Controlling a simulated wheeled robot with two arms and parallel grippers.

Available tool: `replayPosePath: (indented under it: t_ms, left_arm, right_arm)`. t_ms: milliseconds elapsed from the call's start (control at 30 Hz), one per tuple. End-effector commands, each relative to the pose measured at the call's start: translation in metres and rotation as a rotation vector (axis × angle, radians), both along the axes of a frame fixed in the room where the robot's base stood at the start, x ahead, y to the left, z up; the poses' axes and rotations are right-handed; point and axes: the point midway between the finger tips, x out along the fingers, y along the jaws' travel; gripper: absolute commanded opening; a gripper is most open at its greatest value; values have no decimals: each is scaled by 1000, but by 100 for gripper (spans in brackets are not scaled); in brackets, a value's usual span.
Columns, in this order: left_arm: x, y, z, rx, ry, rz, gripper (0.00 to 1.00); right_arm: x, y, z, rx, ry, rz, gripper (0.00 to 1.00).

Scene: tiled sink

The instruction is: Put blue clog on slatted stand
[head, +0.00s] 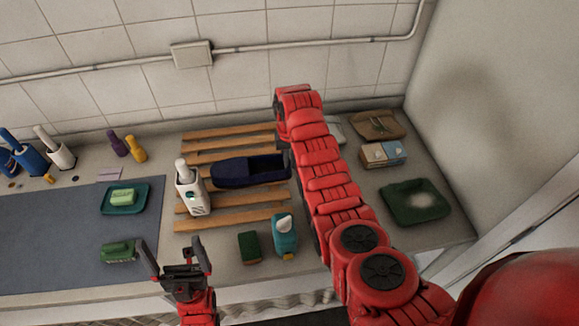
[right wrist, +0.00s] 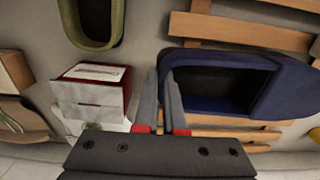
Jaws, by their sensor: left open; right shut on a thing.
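The blue clog (head: 232,173) lies over the middle of the wooden slatted stand (head: 250,213), its opening up and toe to the left. Whether it rests fully on the slats is unclear. In the right wrist view, the clog (right wrist: 285,90) has its heel end at my right gripper (right wrist: 167,75), which is shut on the rim, one finger inside the opening. In the head view my right arm hides that gripper. Wooden slats (right wrist: 245,32) show on both sides of the clog. My left gripper (head: 180,262) is open and empty at the counter's front edge.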

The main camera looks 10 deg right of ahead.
Motion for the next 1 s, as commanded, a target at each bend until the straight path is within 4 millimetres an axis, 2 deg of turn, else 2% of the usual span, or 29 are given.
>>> replayPosePath:
  t_ms: [300,667,700,833,1000]
  left_arm:
    - [0,0,12,0,0,0,100]
    - [0,0,7,0,0,0,100]
    - [0,0,8,0,0,0,100]
    - [0,0,8,0,0,0,100]
    - [0,0,8,0,0,0,100]
  right_arm:
    - [-1,0,-30,-1,6,-1,0]
    - [-1,0,-36,0,3,0,0]
    - [-1,0,-35,-1,3,0,12]
    - [-1,0,-34,-1,3,0,36]
    - [-1,0,-34,-1,3,0,37]
